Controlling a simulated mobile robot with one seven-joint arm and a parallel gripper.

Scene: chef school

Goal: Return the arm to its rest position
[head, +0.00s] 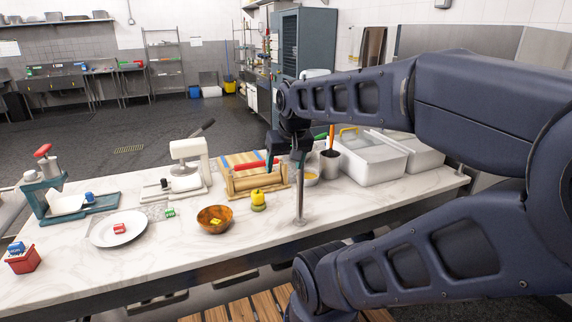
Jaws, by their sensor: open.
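My arm, dark blue-grey, comes in from the right of the head view and reaches left above the marble counter (150,255). My gripper (284,158) hangs from its end over the back right part of the counter, near a wooden rack (259,183) with a red rolling handle. Its jaws are small and dark in this view, open, and I see nothing held between them. The arm hides part of the counter's right side.
A wooden bowl (205,225), a white plate (103,238), a yellow pepper-like item (258,197) and a white press machine (190,158) stand on the counter. A metal post (299,200) rises close by the gripper.

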